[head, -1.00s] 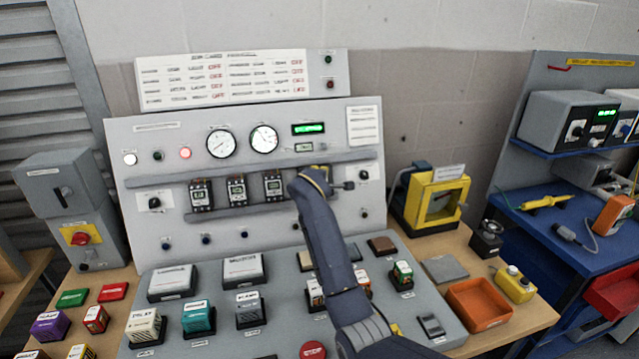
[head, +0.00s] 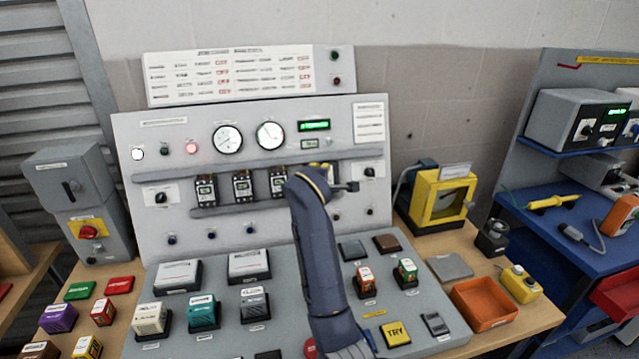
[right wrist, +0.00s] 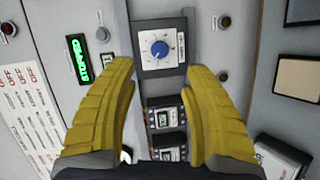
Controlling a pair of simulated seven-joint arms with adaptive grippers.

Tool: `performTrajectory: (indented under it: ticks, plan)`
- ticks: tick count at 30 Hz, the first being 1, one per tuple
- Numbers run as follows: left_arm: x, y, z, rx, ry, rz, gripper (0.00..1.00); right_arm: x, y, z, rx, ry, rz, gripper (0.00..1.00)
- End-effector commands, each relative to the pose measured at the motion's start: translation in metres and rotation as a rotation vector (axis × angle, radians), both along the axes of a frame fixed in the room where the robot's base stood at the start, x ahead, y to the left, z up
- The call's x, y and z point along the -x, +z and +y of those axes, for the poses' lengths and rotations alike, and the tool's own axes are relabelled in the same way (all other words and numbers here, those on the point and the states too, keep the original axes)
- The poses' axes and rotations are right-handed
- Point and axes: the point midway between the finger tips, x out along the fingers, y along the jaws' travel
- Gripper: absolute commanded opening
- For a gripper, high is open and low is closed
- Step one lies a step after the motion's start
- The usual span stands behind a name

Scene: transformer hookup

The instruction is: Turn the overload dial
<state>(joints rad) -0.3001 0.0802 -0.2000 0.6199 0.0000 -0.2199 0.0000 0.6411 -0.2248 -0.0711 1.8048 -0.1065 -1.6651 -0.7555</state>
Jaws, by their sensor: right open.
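A blue dial (right wrist: 160,48) with a white pointer sits on a pale scale plate on the grey panel (head: 150,223). Its label is too small to read. In the right wrist view, the yellow fingers of my right gripper (right wrist: 162,64) are spread wide, with nothing between them. The dial shows just beyond the fingertips, between them; I see no contact. In the head view my right gripper (head: 321,170) is at the right part of the panel, and my own arm hides the dial and most of the fingers. My left gripper is not in view.
Several breaker modules (head: 242,188) stand in a row left of my arm. A green display (head: 314,125) and two round gauges (head: 271,135) are above. The sloped desk below holds several blocks, including a yellow TRY block (head: 395,333). A yellow-framed device (head: 441,199) stands right of the panel.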

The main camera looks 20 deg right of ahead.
Motion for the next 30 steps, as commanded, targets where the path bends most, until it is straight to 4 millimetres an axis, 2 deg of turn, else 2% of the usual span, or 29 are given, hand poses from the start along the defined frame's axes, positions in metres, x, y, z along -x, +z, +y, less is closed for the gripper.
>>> performTrajectory:
  ticks: [3, 9, 20, 23, 26, 30]
  plan:
    - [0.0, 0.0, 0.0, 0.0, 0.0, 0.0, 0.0, 0.011, 0.007, 0.006, -0.001, 0.001, -0.002, 0.49]
    - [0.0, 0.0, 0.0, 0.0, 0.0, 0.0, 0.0, 0.021, 0.011, 0.009, 0.0, 0.0, -0.001, 0.49]
    - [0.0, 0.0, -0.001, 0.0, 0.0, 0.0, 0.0, 0.022, 0.012, 0.009, 0.0, -0.001, 0.0, 0.5]
    - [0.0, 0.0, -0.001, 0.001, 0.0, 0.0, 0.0, 0.024, 0.005, 0.007, 0.003, -0.003, 0.01, 0.49]
    - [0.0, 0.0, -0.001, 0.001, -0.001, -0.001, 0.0, 0.029, -0.016, -0.014, 0.036, -0.026, 0.039, 0.49]
    - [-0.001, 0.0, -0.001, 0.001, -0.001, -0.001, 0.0, 0.044, -0.044, -0.063, 0.087, -0.047, 0.054, 0.49]
